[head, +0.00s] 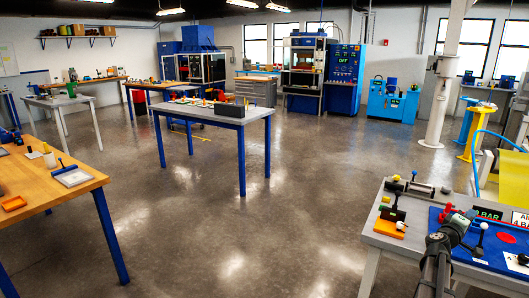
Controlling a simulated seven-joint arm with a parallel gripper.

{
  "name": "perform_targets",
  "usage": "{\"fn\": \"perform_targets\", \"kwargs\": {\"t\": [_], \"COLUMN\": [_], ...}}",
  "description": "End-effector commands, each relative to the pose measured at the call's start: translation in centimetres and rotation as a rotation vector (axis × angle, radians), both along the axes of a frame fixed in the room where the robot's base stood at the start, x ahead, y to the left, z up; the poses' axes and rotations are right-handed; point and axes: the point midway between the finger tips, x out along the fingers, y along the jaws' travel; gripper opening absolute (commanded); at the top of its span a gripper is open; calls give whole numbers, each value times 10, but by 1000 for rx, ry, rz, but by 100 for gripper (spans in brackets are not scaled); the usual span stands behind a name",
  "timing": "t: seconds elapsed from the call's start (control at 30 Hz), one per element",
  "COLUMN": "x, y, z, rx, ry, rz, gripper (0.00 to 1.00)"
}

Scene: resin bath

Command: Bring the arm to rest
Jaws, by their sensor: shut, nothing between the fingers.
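My arm comes up from the bottom edge at the lower right of the head view. My gripper (461,224) is at its end, small and dark, over the blue mat (490,256) on the right-hand table. It is shut, and I see nothing held in it. A red fitting (446,211) shows right beside the gripper; I cannot tell whether they touch. A dark post with a pale ball (483,227) stands just to the right of the gripper. The arm hides part of the mat and the table's front.
The right-hand table (375,236) also bears an orange block (389,229), a grey cylinder (418,188) and a "BAR" display (488,213). A wooden table (82,191) is at left, a blue-legged table (262,113) in mid-room. The floor between is clear.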

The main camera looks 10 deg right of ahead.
Motion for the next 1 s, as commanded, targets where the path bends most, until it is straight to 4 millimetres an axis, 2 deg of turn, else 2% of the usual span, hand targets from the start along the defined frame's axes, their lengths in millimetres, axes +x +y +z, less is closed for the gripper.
{"fn": "perform_targets", "kwargs": {"t": [0.17,0.47,0.73,0.87,1.0], "x": [4,47,82,91,91], "y": [1,19,55,79,108], "z": [-2,-17,-44,-64,-94], "rx": [71,362,735,948,1194], "ry": [-195,-598,-811,-868,-898], "rz": [53,319,501,525,482], "gripper": [0,0,0,0,0]}}
